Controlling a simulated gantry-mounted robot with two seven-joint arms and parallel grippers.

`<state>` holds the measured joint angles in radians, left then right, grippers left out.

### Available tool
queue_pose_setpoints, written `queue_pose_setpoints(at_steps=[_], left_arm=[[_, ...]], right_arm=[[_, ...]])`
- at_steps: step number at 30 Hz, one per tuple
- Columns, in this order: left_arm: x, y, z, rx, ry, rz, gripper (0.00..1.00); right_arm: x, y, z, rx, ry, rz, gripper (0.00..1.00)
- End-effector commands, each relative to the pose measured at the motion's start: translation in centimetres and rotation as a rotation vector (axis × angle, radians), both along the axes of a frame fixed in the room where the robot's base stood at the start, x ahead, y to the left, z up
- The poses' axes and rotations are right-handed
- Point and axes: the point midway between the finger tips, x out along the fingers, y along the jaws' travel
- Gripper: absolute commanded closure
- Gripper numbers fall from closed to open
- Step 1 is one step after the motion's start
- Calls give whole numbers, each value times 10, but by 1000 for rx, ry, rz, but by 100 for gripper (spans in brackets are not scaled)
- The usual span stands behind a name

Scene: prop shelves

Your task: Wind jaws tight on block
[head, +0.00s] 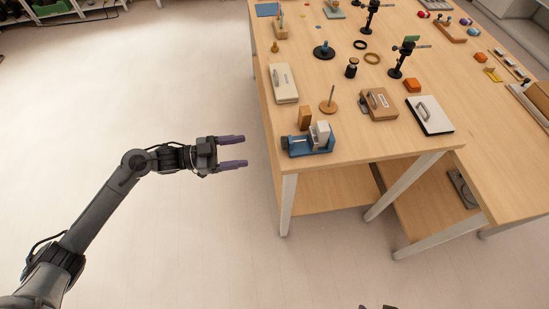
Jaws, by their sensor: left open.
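A blue vise (296,150) with a pale grey jaw part (321,133) sits at the near left corner of the wooden table. A brown wooden block (304,116) stands upright at the vise's far side; I cannot tell whether the jaws touch it. My left gripper (243,152) is open and empty, with its two purple fingers pointing right toward the vise. It is left of the table edge, over the floor, apart from the vise. Two small dark tips at the bottom edge (376,307) may be my right gripper, mostly cut off.
A disc with an upright peg (328,105), a brown box with a handle (379,104) and a white-topped case (430,115) stand near the vise. A cream case (284,83) lies along the left edge. Black stands (397,70) are farther back.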

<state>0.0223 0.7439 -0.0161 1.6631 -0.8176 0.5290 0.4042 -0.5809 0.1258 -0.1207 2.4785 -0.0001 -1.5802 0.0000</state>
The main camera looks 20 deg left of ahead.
Motion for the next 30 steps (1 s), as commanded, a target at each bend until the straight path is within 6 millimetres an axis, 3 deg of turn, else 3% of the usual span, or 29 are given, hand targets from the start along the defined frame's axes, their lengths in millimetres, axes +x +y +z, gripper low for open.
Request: queue_pose_setpoints(at_steps=[1,3,11,30], left_arm=[[4,2,-9,10,-15,0,32],[8,4,-9,16,-29,0,32],[18,-5,-6,14,-47,1,32],[65,-80,-6,15,-45,2,32]], right_arm=[[0,0,-16,0,-1,0,32],[0,0,-22,0,-1,0,32],[1,0,-29,1,-3,-2,32],[1,2,-42,9,-4,-7,32]])
